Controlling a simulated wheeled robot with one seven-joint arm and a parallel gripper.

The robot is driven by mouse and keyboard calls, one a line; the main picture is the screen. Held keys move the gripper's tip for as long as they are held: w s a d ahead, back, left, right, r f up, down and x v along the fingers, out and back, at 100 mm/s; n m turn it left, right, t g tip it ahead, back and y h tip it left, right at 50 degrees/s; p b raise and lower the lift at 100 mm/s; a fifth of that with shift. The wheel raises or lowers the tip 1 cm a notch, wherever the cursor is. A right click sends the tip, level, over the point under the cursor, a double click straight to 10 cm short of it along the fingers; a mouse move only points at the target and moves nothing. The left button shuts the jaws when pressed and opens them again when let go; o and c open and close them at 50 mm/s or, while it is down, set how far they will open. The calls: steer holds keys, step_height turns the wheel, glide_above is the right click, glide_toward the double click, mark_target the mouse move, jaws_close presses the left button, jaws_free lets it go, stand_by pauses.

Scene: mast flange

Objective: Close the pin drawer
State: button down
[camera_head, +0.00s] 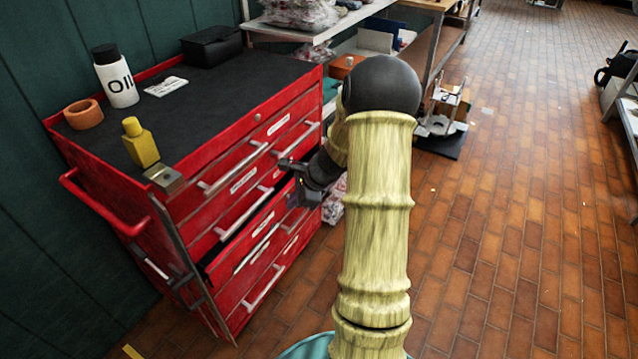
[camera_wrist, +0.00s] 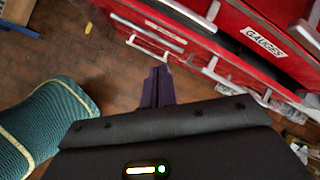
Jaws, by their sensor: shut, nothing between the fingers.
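A red tool cabinet (camera_head: 185,215) with a stack of drawers stands at the left in the head view. A dark gap runs above the front of a middle drawer (camera_head: 245,243), so that drawer stands slightly out. The drawer labels are too small to read in the head view, so I cannot tell which is the pin drawer. In the wrist view one drawer front (camera_wrist: 290,62) is labelled GAUGES. My gripper (camera_head: 297,197) is in front of the cabinet's right side. Its dark fingers (camera_wrist: 159,72) are shut and empty, near the drawer fronts; contact is unclear.
On the cabinet's black top stand an oil bottle (camera_head: 118,78), an orange ring (camera_head: 83,114), a yellow bottle (camera_head: 140,142) and a black box (camera_head: 211,46). A shelf (camera_head: 300,32) stands behind. The tiled floor (camera_head: 520,220) at right is mostly clear.

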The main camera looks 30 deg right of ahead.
steer(key=s+a+r+n+g+h, duration=0.1)
steer(key=s+a+r+n, duration=0.3)
steer(key=s+a+n, duration=0.4)
steer(key=s+a+r+n+g+h, duration=0.1)
steer(key=s+a+r+n+h, duration=0.2)
steer(key=s+a+n, duration=0.5)
steer(key=s+r+n, duration=0.1)
steer(key=s+n, duration=0.1)
steer(key=n, duration=0.5)
steer(key=shift+s+a+r, duration=0.15)
steer(key=shift+a+r, duration=0.2)
